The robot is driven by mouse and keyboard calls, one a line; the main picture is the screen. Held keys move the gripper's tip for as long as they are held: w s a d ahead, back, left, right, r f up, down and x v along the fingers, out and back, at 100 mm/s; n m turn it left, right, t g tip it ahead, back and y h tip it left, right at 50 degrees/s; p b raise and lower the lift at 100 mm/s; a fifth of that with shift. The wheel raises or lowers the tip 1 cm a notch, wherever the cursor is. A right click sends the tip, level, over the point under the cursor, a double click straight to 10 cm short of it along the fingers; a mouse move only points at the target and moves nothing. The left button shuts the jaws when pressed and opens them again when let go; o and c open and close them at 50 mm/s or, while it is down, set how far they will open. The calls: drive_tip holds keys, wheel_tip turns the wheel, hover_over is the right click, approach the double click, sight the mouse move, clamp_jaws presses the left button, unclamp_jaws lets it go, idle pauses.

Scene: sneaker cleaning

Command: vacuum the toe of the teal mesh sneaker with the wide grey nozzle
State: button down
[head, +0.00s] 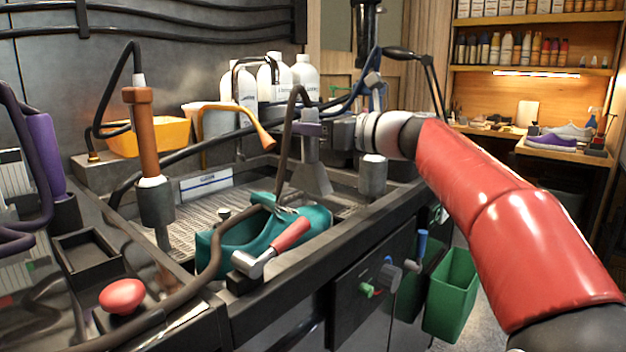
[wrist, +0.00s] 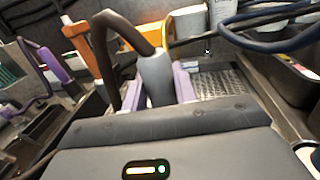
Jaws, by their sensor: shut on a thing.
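The teal sneaker (head: 240,236) lies in the metal basin near its front edge, partly hidden behind a red-handled lever. My gripper (head: 308,129) is shut on the wide grey nozzle (head: 311,178). The nozzle hangs with its flared mouth downward, just behind and above the right part of the sneaker. I cannot tell the exact gap between them. In the wrist view the nozzle's grey body (wrist: 157,80) sits between the pale purple fingers of my gripper (wrist: 158,90), with a dark hose curving from its top. The sneaker does not show there.
The red-handled lever (head: 285,240) stands at the basin's front edge. An orange tool (head: 147,130) stands in a holder at left, near a red button (head: 122,296). A yellow bin (head: 160,135) and white bottles (head: 305,77) stand behind. A green bin (head: 452,293) is below right.

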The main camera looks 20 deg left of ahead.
wheel_tip(320, 180, up, 3)
drive_tip(key=shift+f+p, duration=0.15)
drive_tip(key=shift+p, duration=0.85)
drive_tip(key=shift+r, duration=3.1)
